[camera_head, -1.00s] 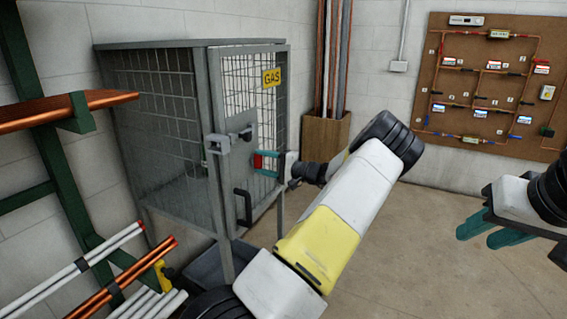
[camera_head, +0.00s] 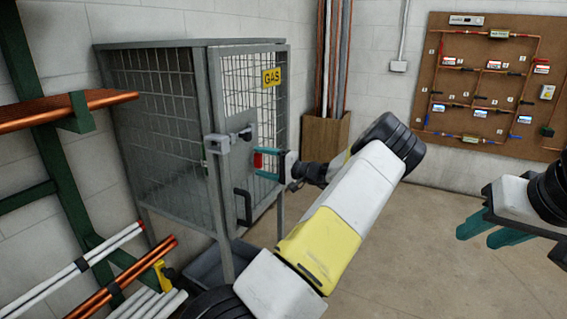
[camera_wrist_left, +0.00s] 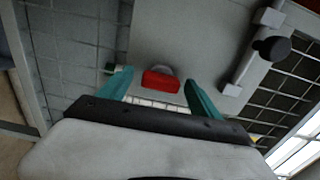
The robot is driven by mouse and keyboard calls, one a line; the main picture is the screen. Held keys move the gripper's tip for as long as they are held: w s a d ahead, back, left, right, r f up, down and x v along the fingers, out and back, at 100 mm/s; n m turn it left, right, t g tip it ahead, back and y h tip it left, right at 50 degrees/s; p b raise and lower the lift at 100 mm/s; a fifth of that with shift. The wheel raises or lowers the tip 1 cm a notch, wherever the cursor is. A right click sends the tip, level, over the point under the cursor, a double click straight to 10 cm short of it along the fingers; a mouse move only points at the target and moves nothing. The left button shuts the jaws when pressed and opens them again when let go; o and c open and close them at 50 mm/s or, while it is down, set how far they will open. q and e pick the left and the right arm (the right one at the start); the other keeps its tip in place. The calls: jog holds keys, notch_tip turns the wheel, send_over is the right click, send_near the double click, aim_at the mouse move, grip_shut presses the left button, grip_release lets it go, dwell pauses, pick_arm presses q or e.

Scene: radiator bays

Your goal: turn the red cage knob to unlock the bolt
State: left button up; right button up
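The red cage knob (camera_head: 258,160) is on the plate of the grey gas cage door. It also shows in the left wrist view (camera_wrist_left: 161,82) as a red bar on a grey round base. My left gripper (camera_head: 265,162) is in front of the door with its teal fingers open, one on each side of the knob. In the left wrist view (camera_wrist_left: 160,84) a gap shows between the knob and each finger. The bolt (camera_head: 232,138), with a black handle, is above and left of the knob. My right gripper (camera_head: 475,238) is open and empty at the right.
A black door handle (camera_head: 242,206) is below the knob. A green rack (camera_head: 62,175) with pipes stands at the left. A wooden box (camera_head: 325,140) with upright pipes is behind my left arm. The floor at the right is clear.

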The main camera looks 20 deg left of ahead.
pick_arm(q)
jog(key=d, duration=0.7)
jog(key=shift+s+d, duration=0.35)
jog(key=shift+d, duration=0.05)
